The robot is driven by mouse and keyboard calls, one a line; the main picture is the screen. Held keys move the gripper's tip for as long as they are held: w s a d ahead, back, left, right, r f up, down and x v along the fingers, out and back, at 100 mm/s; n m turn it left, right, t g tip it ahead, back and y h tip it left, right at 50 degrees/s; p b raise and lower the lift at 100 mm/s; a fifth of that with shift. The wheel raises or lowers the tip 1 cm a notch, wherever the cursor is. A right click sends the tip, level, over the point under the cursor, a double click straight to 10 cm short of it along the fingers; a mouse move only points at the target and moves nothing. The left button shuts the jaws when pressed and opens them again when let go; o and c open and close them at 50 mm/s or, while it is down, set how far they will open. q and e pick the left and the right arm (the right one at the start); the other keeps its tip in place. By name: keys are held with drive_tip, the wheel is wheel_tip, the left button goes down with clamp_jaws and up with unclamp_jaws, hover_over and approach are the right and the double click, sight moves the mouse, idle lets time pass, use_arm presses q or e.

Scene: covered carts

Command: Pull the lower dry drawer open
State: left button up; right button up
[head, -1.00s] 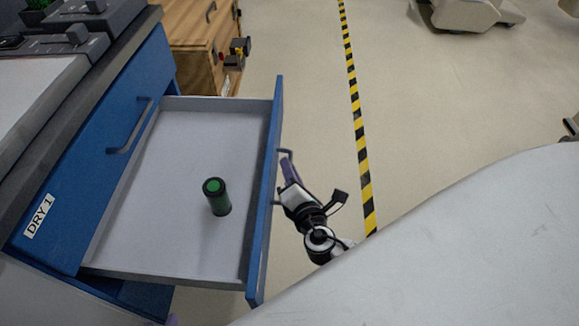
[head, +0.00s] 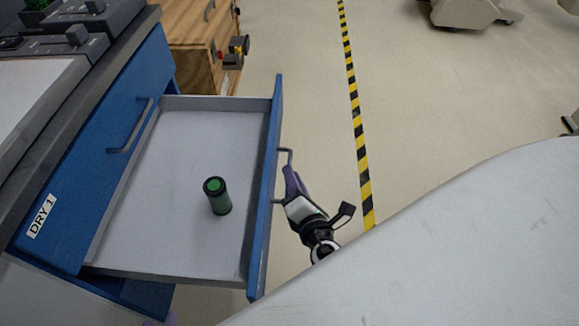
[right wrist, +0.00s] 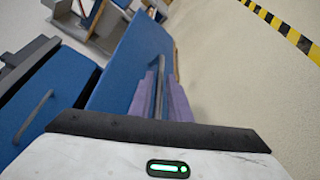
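The lower drawer (head: 190,140) stands pulled far out below the closed blue drawer front labelled DRY 1 (head: 42,216). Its blue front (head: 265,200) carries a grey bar handle (head: 285,151). My right gripper (head: 289,172) is at this handle, outside the drawer. In the right wrist view its purple fingers (right wrist: 161,100) are apart, with the grey handle bar between them; they do not look clamped on it. A dark green canister (head: 218,197) with a bright green top stands inside the drawer. Only a purple bit of my left gripper (head: 173,320) shows at the bottom edge.
A wooden cabinet (head: 195,45) stands behind the blue cart. A pale rounded surface covers the lower right.

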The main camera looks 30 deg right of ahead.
use_arm(q)
drive_tip(key=shift+a+p, duration=0.15)
drive_tip(key=shift+p, duration=0.15)
use_arm(e)
drive_tip(key=v, duration=0.6)
drive_tip(key=shift+s, duration=0.2)
use_arm(q)
drive_tip(key=shift+w+r, duration=0.1)
use_arm(e)
drive_tip(key=shift+r, duration=0.1)
